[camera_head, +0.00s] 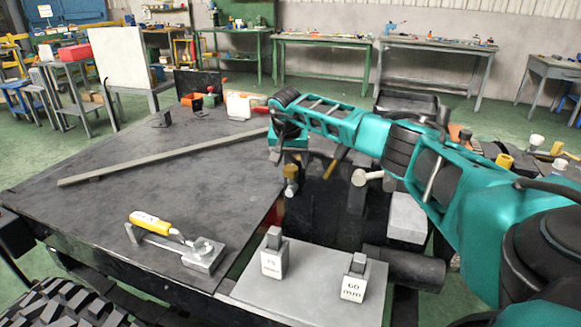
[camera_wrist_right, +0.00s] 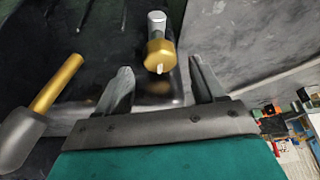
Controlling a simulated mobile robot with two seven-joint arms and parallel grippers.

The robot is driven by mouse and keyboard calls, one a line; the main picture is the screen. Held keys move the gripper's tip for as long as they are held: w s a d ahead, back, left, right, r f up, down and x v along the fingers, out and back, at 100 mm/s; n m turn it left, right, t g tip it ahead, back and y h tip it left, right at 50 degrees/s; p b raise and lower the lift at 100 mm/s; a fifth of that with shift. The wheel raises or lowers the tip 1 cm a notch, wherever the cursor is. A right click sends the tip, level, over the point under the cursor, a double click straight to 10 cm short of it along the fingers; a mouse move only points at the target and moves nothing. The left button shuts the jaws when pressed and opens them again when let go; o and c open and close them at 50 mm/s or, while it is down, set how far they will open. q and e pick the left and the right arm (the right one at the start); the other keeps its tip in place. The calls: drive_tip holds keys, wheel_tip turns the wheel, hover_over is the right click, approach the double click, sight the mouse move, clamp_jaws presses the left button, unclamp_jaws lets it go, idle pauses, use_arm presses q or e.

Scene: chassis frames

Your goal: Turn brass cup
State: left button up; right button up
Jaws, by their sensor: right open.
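The brass cup (camera_head: 291,172) sits on a short grey stem beside the right edge of the black table, below the end of my right arm in the head view. In the right wrist view the brass cup (camera_wrist_right: 160,52) shows between the two finger ends, with its silver-grey end above it. My right gripper (camera_wrist_right: 161,66) is open, one finger on each side of the cup with visible gaps. No contact is seen. In the head view my right gripper (camera_head: 289,150) is above the cup, its fingers hard to make out. My left gripper is not in view.
A black table (camera_head: 120,185) carries a long grey bar (camera_head: 165,158) and a yellow-handled tool (camera_head: 150,222). Two labelled weights (camera_head: 273,255) stand on a grey plate (camera_head: 315,300) in front. A brass-handled hammer (camera_wrist_right: 57,82) lies near the gripper in the wrist view.

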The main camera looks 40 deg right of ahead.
drive_tip(key=shift+x, duration=1.3)
drive_tip(key=c, duration=1.1)
